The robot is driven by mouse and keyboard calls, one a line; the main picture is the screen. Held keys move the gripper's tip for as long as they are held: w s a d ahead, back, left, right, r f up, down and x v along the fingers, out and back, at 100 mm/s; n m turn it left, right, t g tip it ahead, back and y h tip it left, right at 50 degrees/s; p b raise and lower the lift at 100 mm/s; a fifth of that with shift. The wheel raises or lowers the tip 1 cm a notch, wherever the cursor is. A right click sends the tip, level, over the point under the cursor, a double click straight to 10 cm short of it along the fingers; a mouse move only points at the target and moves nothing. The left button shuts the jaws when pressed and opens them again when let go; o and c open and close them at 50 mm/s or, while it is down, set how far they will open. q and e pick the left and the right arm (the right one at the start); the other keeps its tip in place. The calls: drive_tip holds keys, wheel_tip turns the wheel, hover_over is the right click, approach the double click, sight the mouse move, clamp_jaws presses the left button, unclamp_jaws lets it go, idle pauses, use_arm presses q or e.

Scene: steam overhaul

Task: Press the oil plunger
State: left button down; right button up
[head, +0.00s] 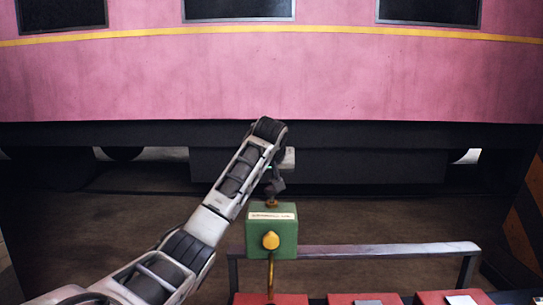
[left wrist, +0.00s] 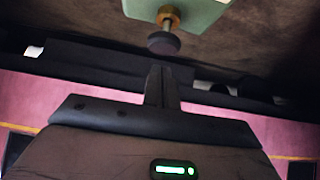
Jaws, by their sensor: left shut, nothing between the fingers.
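The green oil box (head: 271,232) has a pale label and a yellow knob (head: 270,240) on its front. A brass stem (head: 271,203) rises from its top. In the left wrist view, which is upside down, the green box (left wrist: 190,12) shows at the top edge with a brass collar and a dark round plunger knob (left wrist: 164,43). My left gripper (head: 274,186) is above the box in the head view, over the stem. Its fingers (left wrist: 161,72) are shut and empty, pointing toward the knob. A small gap shows in the wrist view; contact is hard to judge. My right gripper is out of view.
A grey rail (head: 390,250) runs right of the box. Red blocks (head: 450,298) with pale plates line the front edge. A pink carriage (head: 270,75) with a yellow stripe and dark underside stands behind, across a brown floor.

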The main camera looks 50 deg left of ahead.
use_arm(q)
drive_tip(key=b+v, duration=0.1)
drive_tip(key=v, duration=0.8)
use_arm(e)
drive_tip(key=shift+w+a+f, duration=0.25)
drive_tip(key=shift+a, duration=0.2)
use_arm(q)
drive_tip(key=shift+s+d+r, duration=0.1)
drive_tip(key=shift+r, duration=0.05)
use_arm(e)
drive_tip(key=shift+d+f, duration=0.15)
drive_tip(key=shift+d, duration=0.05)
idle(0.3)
use_arm(q)
wheel_tip(320, 180, up, 2)
drive_tip(key=shift+r+b, duration=0.2)
drive_tip(key=shift+b, duration=0.3)
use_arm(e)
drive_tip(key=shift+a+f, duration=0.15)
